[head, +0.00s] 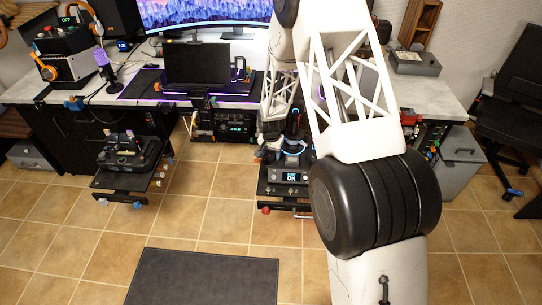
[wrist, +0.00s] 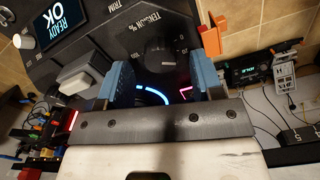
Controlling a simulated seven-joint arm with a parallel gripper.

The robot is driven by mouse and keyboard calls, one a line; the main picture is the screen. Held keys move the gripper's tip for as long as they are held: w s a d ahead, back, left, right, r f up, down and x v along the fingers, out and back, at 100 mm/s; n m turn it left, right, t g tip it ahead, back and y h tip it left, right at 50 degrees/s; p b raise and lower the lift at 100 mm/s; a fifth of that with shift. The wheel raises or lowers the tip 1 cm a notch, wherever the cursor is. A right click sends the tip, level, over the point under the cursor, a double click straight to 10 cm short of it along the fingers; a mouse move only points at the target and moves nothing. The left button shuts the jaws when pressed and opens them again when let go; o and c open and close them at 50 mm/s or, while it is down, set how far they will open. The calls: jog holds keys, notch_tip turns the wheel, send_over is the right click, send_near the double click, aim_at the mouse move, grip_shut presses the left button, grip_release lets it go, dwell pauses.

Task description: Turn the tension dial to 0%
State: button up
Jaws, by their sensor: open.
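The tension dial (wrist: 160,53) is a round black knob on a dark panel, under the printed words "TENSION %" in the wrist view. Small scale numbers are printed around it. My gripper (wrist: 164,76) has blue fingers spread apart, one to each side just below the dial in the picture. The fingers look empty, and I cannot tell whether either touches the knob. In the head view my arm reaches down to the panel unit (head: 290,184), and the dial is not distinguishable there.
A small screen (wrist: 60,19) reading "READY OK" and a grey rocker-like block (wrist: 86,73) sit left of the dial. An orange part (wrist: 213,36) stands close to the right finger. A desk with a laptop (head: 197,64) lies behind; tiled floor is open in front.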

jog(key=shift+f, duration=0.9)
jog(key=shift+c, duration=0.2)
jog(key=c, duration=0.9)
jog(key=shift+n, duration=0.4)
jog(key=n, duration=0.3)
jog(key=shift+n, duration=2.1)
